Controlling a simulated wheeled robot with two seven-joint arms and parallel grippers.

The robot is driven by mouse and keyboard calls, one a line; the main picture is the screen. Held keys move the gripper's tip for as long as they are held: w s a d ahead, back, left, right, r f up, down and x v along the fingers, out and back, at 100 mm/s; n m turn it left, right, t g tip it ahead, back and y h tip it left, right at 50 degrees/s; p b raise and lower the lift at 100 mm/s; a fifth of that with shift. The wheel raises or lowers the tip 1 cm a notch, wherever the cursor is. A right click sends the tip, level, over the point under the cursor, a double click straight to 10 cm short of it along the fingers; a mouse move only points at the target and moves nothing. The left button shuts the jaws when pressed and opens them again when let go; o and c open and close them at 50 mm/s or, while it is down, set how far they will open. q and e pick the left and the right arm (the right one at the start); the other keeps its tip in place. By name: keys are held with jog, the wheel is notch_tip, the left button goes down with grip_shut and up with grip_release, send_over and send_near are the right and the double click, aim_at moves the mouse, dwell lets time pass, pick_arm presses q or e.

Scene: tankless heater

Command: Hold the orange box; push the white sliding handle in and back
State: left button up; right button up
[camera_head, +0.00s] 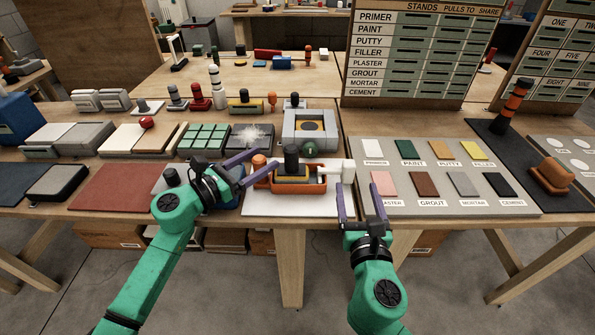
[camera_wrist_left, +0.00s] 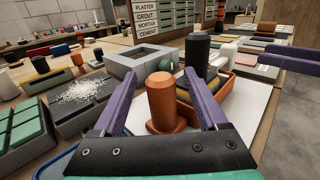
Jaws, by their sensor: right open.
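The orange box (camera_head: 292,187) sits on a white board at the front of the bench, with a black cylinder standing up from it. An orange round-topped post (camera_head: 259,161) stands at its left end and shows large in the left wrist view (camera_wrist_left: 161,102). The white sliding handle (camera_head: 336,172) sticks out at the box's right end. My left gripper (camera_head: 255,166) is open, its purple fingers on either side of the post with visible gaps. My right gripper (camera_head: 358,190) is open and empty, just right of and in front of the white handle.
A grey block with a square recess (camera_head: 310,128) stands behind the box. A panel of colour swatches (camera_head: 436,200) lies to the right. Green tiles (camera_head: 203,139) and a red mat (camera_head: 115,192) lie to the left. The white board (camera_head: 297,208) has bare room at its front.

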pick_arm(q)
jog(key=v, duration=1.2)
